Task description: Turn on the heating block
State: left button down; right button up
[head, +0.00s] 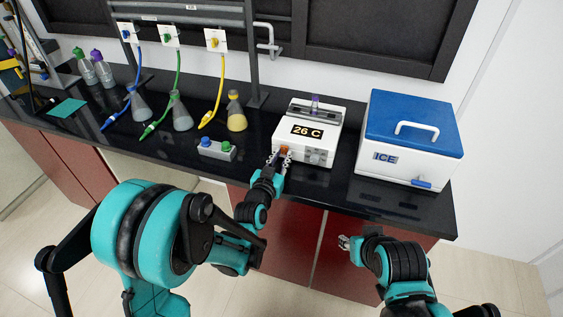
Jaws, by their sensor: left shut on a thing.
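The heating block (318,124) is a white box on the black bench, with a display (307,132) reading "26 C". A purple-topped tube (315,101) stands upright in its top. My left gripper (279,157) is at the lower left of its front face, shut on a small orange-brown part (284,150) there, likely a switch. The fingers partly hide this part. Grey knobs (317,156) show to the right of it. My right gripper (344,242) is in front of the bench, below its edge, away from the block; its jaw state is too small to tell.
A white ice box (418,165) with a blue lid stands right of the block. A small grey box with blue and green knobs (216,150) stands to the left, with several flasks and hoses behind it. Bare bench (345,190) lies in front of the ice box.

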pick_arm(q)
jog(key=c, duration=1.4)
grip_release()
jog(key=shift+o, duration=0.2)
jog(key=shift+s, duration=0.1)
jog(key=v, duration=1.1)
jog(key=shift+s, duration=0.35)
jog(key=shift+a+r, duration=0.15)
jog(key=shift+a, duration=0.05)
